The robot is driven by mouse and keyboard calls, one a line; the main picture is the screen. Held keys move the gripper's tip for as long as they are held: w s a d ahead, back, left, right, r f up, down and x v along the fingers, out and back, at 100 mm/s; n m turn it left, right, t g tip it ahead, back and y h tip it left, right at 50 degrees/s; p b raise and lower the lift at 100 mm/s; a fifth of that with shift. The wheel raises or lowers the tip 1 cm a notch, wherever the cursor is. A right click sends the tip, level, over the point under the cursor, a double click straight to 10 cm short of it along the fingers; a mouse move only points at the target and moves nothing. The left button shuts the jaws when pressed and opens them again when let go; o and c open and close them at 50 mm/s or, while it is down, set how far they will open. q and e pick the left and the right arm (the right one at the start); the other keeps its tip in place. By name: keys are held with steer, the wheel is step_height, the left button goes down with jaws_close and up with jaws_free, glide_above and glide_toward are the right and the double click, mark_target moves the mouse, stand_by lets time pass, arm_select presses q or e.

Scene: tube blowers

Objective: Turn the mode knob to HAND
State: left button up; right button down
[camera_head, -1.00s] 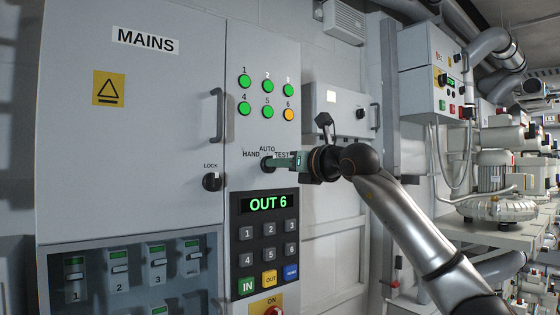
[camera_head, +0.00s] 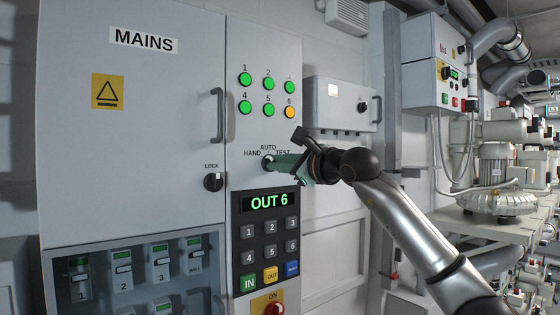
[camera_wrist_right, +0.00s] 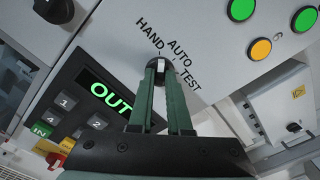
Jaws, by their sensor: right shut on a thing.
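The mode knob (camera_head: 266,162) is a small dark knob with a white front, on the grey cabinet above the keypad. Around it are the labels HAND on the left, AUTO at the top and TEST on the right. In the right wrist view the knob (camera_wrist_right: 160,70) sits between the green fingertips of my right gripper (camera_wrist_right: 162,82), which is shut on it. In the head view the right gripper (camera_head: 274,163) reaches it from the right and hides part of it. The knob's mark is too small to read its setting surely. My left gripper is not in view.
Below the knob is a keypad (camera_head: 263,218) with a display reading OUT 6. Above are several green lamps and one orange lamp (camera_head: 290,112). A LOCK knob (camera_head: 213,182) and a door handle (camera_head: 218,115) are at the left. Pumps and pipes stand at the right.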

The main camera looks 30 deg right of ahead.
steer(key=shift+n, duration=0.6)
steer(key=c, duration=0.9)
jaws_free()
steer(key=shift+o, duration=0.2)
steer(key=s+d+b, duration=0.1)
steer(key=s+b, duration=0.3)
steer(key=s, duration=0.8)
steer(key=shift+s, duration=0.25)
steer(key=shift+f, duration=0.1)
